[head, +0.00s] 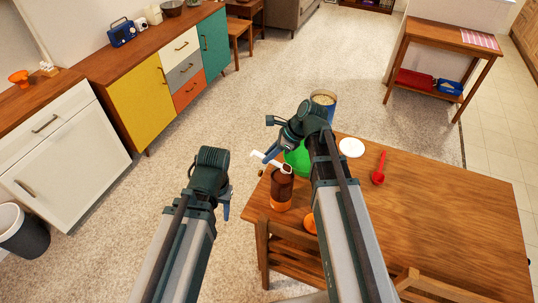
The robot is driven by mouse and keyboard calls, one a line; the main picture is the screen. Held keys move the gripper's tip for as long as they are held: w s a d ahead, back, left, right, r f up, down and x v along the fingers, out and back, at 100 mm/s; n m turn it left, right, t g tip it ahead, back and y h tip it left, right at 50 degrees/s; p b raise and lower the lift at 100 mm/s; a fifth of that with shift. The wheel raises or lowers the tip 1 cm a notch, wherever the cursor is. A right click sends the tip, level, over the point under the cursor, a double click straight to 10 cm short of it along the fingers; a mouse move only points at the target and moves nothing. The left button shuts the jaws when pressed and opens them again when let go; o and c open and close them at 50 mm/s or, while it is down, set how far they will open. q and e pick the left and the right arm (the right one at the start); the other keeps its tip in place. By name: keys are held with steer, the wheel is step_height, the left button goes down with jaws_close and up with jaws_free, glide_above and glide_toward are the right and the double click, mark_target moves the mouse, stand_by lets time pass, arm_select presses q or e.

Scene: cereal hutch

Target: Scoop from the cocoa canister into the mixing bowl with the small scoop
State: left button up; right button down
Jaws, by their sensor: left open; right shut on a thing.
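A brown canister with an orange lower band (281,190), which looks like the cocoa canister, stands upright near the table's left end. A green bowl (297,158), apparently the mixing bowl, is behind it, partly hidden by my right arm. My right gripper (271,154) is shut on a white piece that looks like the small scoop (284,168). The scoop's white end is at the canister's mouth; I cannot tell whether it is inside or above, nor whether it holds cocoa. My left gripper (227,208) is open and empty, left of the table edge.
A blue canister with pale contents (323,98) stands behind the bowl. A white lid (351,147) and a red scoop (378,169) lie to the right. An orange lid-like piece (310,223) is near the front edge. The table's right side (455,210) is clear. Chairs stand in front.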

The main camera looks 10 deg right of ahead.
mark_target(259, 153)
steer(key=shift+a+r+p, duration=0.15)
steer(key=shift+r+p, duration=0.4)
steer(key=shift+r, duration=0.15)
steer(key=shift+w+a+r+g+h+p, duration=0.1)
steer(key=shift+w+a+g+h+p, duration=0.1)
steer(key=shift+a+h+p, duration=0.3)
steer(key=shift+w+a+r+g+h+p, duration=0.1)
steer(key=shift+a+g+h+p, duration=0.1)
steer(key=shift+h+p, duration=0.5)
steer(key=shift+w+a+r+g+h+p, duration=0.1)
steer(key=shift+w+a+g+h+p, duration=0.15)
steer(key=shift+a+h+p, duration=0.45)
steer(key=shift+g+h, duration=0.25)
steer(key=shift+h, duration=0.55)
